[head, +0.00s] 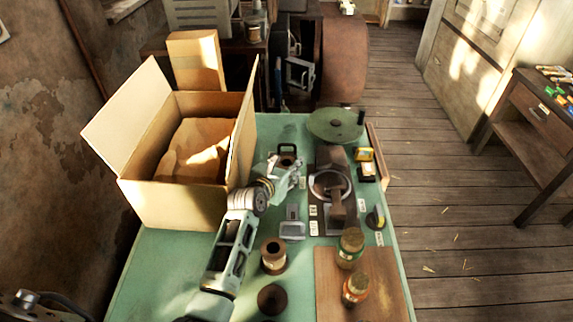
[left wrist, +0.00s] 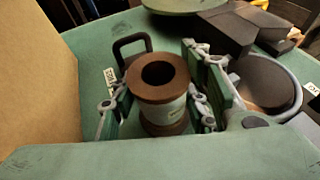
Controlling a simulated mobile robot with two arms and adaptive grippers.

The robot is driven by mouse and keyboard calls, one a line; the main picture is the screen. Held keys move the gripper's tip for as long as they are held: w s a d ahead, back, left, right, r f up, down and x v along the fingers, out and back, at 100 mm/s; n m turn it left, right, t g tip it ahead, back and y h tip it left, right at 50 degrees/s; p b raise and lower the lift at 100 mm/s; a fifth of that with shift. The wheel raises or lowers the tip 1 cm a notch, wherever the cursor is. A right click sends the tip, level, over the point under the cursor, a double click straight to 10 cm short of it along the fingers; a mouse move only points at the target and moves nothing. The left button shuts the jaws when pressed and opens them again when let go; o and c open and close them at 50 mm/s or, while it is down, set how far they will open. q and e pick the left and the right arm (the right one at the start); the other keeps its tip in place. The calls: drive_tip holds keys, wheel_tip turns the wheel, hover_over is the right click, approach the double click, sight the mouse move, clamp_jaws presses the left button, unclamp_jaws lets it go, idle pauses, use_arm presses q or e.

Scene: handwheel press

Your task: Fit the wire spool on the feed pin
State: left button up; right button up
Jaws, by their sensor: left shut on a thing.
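My left gripper (head: 286,168) reaches in from the lower left over the green bench. It is shut on a wire spool (left wrist: 162,115), a brown-flanged reel with a pale label band and a dark centre hole. In the left wrist view my left gripper (left wrist: 160,100) has a green finger pad on each side of the spool, which stands about upright. In the head view the held spool (head: 287,160) is partly hidden by the fingers. A second brown and pale spool (head: 273,257) stands nearer on the bench. I cannot make out the feed pin. My right gripper is not in view.
A black handle loop (left wrist: 130,46) stands just behind the spool. An open cardboard box (head: 172,203) is close on the left.

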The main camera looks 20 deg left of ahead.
use_arm(q)
drive_tip(key=shift+f, duration=0.2)
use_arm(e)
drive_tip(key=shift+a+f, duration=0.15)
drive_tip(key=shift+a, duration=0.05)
use_arm(q)
drive_tip(key=o, duration=1.3)
drive_tip(key=shift+o, duration=0.9)
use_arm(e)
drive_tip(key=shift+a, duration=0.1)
use_arm(q)
drive_tip(key=shift+f, duration=0.1)
